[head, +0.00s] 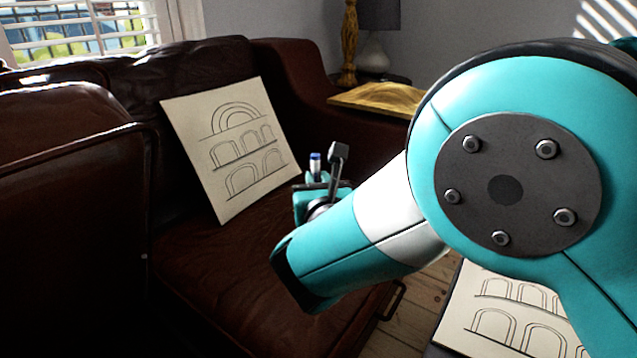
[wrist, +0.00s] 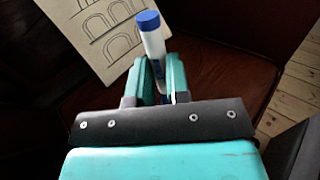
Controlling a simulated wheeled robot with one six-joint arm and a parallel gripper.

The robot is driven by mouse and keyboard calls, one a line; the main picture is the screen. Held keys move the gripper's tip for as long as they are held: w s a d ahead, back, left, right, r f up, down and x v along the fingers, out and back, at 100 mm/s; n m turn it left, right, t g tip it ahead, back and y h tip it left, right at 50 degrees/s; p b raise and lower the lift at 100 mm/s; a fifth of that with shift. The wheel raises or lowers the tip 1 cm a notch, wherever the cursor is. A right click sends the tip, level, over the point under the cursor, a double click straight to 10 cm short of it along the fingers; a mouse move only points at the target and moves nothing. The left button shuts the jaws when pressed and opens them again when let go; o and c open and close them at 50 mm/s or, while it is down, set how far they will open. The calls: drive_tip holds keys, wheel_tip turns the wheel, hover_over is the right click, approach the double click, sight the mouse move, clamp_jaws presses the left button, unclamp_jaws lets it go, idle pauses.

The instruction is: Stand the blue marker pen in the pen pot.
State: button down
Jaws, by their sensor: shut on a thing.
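My gripper (wrist: 159,80) is shut on the blue marker pen (wrist: 152,40). In the wrist view the pen has a white barrel and a blue end, and it sticks out beyond the teal fingers. In the head view the blue end of the pen (head: 315,157) shows just above my gripper (head: 318,185), over the sofa seat. The pen's lower part is hidden by the fingers. I see no pen pot in either view.
A brown leather sofa (head: 215,285) fills the left and middle. A drawing board with arches (head: 235,150) leans on its backrest. Another arch drawing (head: 510,318) lies at lower right. A gold-topped surface (head: 378,98) and a lamp (head: 375,50) stand behind. Some floorboards (head: 420,310) show.

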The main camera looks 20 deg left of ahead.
wheel_tip(320, 180, down, 10)
drive_tip(key=b, duration=0.6)
drive_tip(key=shift+f, duration=0.25)
drive_tip(key=c, duration=1)
unclamp_jaws()
